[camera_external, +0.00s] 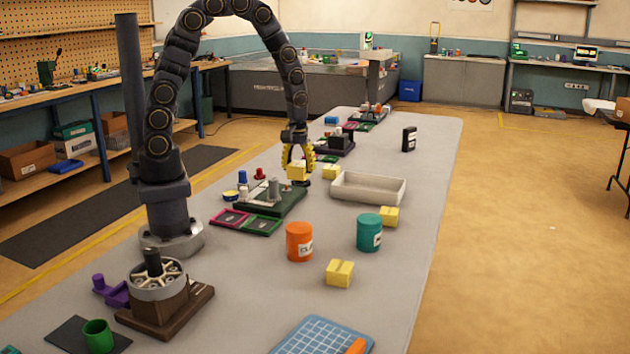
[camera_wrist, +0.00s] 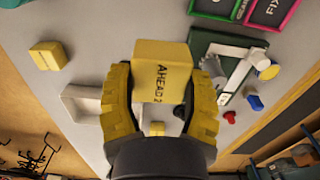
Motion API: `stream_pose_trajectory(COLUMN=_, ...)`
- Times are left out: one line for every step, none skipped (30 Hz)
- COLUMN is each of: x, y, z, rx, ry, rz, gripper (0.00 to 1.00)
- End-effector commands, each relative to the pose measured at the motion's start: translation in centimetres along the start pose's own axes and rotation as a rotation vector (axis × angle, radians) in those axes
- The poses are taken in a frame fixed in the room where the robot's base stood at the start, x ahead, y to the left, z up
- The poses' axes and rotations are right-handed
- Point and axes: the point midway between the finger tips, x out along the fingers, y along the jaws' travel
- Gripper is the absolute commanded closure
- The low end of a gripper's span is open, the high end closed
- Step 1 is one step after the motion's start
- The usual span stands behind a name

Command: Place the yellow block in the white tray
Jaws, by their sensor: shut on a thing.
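My gripper (camera_external: 298,164) is shut on a yellow block (camera_external: 297,172), above the table and left of the white tray. In the wrist view the held block (camera_wrist: 162,62) sits between the two yellow fingers (camera_wrist: 163,88) and shows dark lettering that reads like "AHEAD". The white tray (camera_external: 345,194) is shallow, rectangular and looks empty; part of it shows left of the fingers in the wrist view (camera_wrist: 76,92). Other yellow blocks stand near the tray: one behind its left end (camera_external: 331,171), one at its front right (camera_external: 390,216), and one nearer the camera (camera_external: 340,273).
A green board with fittings (camera_external: 265,205) lies left of and below the gripper. An orange jar (camera_external: 299,242) and a teal jar (camera_external: 369,232) stand in front of the tray. A black upright object (camera_external: 409,139) stands behind it. The table right of the tray is clear.

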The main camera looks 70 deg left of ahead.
Motion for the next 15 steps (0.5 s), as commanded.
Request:
stream_pose_trajectory(x=0.1, y=0.5, z=-1.8, rx=0.001, ry=-0.001, rz=0.0, gripper=0.8)
stream_pose_trajectory(x=0.0, y=0.8, z=-2.7, rx=0.004, ry=0.001, rz=0.002, gripper=0.8)
stream_pose_trajectory(x=-0.1, y=1.1, z=-3.9, rx=0.01, ry=0.003, rz=0.001, gripper=0.8)
stream_pose_trajectory(x=-0.1, y=1.2, z=-4.8, rx=0.012, ry=0.004, rz=0.0, gripper=0.8)
stream_pose_trajectory(x=-0.1, y=1.4, z=-5.6, rx=0.014, ry=0.004, rz=-0.002, gripper=0.8)
stream_pose_trajectory(x=-0.1, y=1.4, z=-6.5, rx=0.017, ry=0.005, rz=-0.005, gripper=0.8)
stream_pose_trajectory(x=-0.2, y=1.5, z=-7.3, rx=0.02, ry=0.009, rz=-0.004, gripper=0.8)
stream_pose_trajectory(x=-0.3, y=1.6, z=-7.9, rx=0.022, ry=0.012, rz=-0.004, gripper=0.8)
stream_pose_trajectory(x=-0.3, y=1.5, z=-8.6, rx=0.022, ry=0.011, rz=-0.008, gripper=0.8)
stream_pose_trajectory(x=-0.3, y=1.5, z=-9.0, rx=0.023, ry=0.009, rz=-0.011, gripper=0.8)
stream_pose_trajectory(x=-0.3, y=1.5, z=-9.4, rx=0.025, ry=0.009, rz=-0.013, gripper=0.8)
stream_pose_trajectory(x=-0.3, y=1.5, z=-9.9, rx=0.027, ry=0.012, rz=-0.013, gripper=0.8)
stream_pose_trajectory(x=-0.4, y=1.5, z=-10.2, rx=0.028, ry=0.014, rz=-0.013, gripper=0.8)
stream_pose_trajectory(x=-0.4, y=1.5, z=-10.4, rx=0.028, ry=0.016, rz=-0.014, gripper=0.8)
stream_pose_trajectory(x=-0.3, y=1.6, z=-10.8, rx=0.028, ry=0.016, rz=-0.014, gripper=0.8)
